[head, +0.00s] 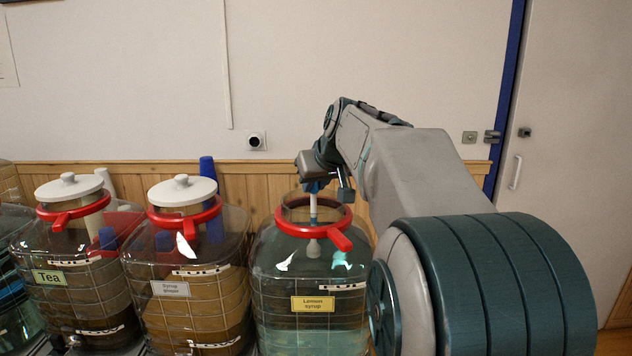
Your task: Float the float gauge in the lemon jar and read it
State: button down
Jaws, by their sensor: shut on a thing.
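The lemon jar (275,285) is a clear, square-shouldered jar with a yellow "Lemon syrup" label, standing in front of my arm. Its mouth is open inside a red collar (332,228) with a handle. The float gauge (313,247) has a pale thin stem and a rounded bulb. It hangs upright through the jar's mouth, with the bulb inside the upper part of the jar. The bulb appears above the pale liquid in the lower jar. My gripper (317,187) is just above the mouth, shut on the top of the gauge. Its fingertips are small and partly hidden.
A syrup jar (158,257) and a tea jar (37,258), both with white lids (182,190) and red collars, stand to the left. A wood-panelled wall is behind, and a door (570,150) is at the right.

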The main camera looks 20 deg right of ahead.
jog(key=shift+f, duration=0.1)
jog(key=c, duration=1.2)
grip_release()
jog(key=v, duration=1.4)
jog(key=s+a+f+g+p, duration=0.1)
jog(key=s+a+f, duration=0.3)
jog(key=f, duration=0.5)
jog(key=s+a+f+g+p, duration=0.2)
jog(key=s+a+f+g, duration=0.1)
jog(key=s+f, duration=0.5)
jog(key=s+a+f+g+p, duration=0.1)
jog(key=s+a+f, duration=0.4)
jog(key=f, duration=0.6)
jog(key=shift+s+f+g+p, duration=0.15)
jog(key=shift+s+g+p, duration=0.15)
jog(key=shift+s+g, duration=0.3)
